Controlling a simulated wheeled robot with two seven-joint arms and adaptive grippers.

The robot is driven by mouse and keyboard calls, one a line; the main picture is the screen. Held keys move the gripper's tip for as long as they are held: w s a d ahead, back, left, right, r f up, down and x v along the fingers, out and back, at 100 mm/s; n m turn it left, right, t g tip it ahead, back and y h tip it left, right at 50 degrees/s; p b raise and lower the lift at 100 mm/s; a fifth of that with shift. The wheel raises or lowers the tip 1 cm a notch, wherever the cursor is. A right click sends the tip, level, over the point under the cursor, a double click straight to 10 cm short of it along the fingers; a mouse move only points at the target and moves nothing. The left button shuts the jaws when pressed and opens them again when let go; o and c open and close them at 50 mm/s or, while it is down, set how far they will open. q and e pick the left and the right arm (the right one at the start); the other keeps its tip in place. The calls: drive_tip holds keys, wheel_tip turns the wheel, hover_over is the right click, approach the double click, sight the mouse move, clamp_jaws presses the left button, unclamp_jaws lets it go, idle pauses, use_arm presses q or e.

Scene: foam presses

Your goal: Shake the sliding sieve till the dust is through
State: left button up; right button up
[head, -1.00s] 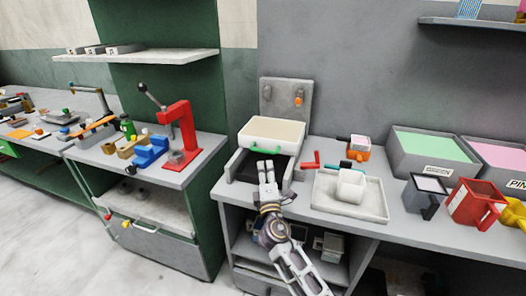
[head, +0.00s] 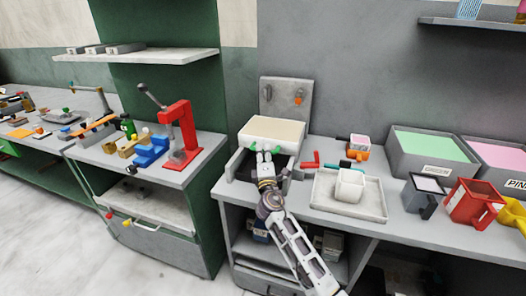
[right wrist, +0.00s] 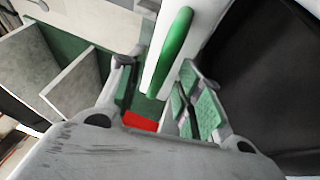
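The sieve is a white box (head: 275,131) with a pale beige fill, at the back of a grey frame (head: 233,164) on the bench. Its green handle (right wrist: 172,50) shows in the right wrist view on the white front wall (right wrist: 160,72); in the head view my gripper mostly covers it. My right gripper (head: 267,153) is at the sieve's front. In the right wrist view its two green-padded fingers (right wrist: 165,90) stand apart on either side of the handle, with a visible gap on the right. My left gripper is not in view.
A red bar (head: 309,164) and an orange container (head: 360,143) lie close by. Green (head: 447,172) and pink bins stand further right. A red press (head: 181,130) stands on the left bench.

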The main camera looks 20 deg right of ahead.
drive_tip(key=shift+x, duration=1)
clamp_jaws()
